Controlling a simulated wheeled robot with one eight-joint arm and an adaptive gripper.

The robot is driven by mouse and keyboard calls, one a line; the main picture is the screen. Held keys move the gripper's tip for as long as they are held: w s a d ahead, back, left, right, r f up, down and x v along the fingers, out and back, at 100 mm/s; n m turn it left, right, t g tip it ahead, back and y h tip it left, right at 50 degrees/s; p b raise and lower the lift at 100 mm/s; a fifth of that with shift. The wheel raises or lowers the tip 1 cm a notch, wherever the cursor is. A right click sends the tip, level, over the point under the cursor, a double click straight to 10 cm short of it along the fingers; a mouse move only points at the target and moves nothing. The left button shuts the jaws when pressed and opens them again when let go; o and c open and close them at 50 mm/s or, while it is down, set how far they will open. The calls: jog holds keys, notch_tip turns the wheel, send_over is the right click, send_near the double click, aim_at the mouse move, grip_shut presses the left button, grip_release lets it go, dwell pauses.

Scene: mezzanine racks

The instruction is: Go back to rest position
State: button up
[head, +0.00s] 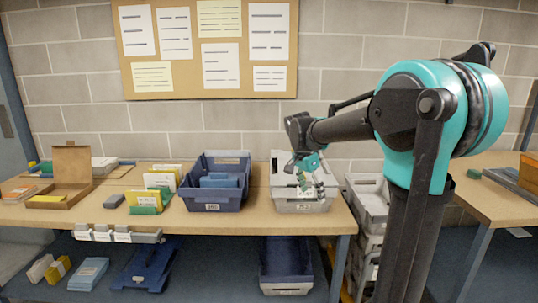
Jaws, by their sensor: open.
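My gripper (308,182) is at the end of my teal and black arm, which reaches in from the right. It is in front of and over the light grey bin (299,206) at the right part of the wooden table (245,222). The gripper is small in the head view and its fingers partly blend with the bin behind them. It is open, and I see nothing clearly held in it. The inside of the grey bin is partly hidden by the gripper.
A dark blue bin (212,207) with blue items stands left of the grey bin. Further left are cards in a green holder (145,209) and an open cardboard box (72,172). Stacked grey crates (370,205) stand right of the table. A corkboard (179,83) hangs behind.

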jog(key=s+d+f+n+t+y, duration=0.1)
jog(key=s+d+f+n, duration=0.1)
jog(key=s+f+n, duration=0.4)
jog(key=s+d+f+n+t+y, duration=0.1)
jog(key=s+f+n, duration=0.5)
jog(key=s+f, duration=0.6)
jog(key=s+d+t, duration=0.1)
jog(key=s, duration=0.4)
jog(key=shift+d+f+y, duration=0.15)
jog(key=shift+f+y, duration=0.1)
jog(key=shift+y, duration=0.15)
jog(key=shift+r, duration=0.1)
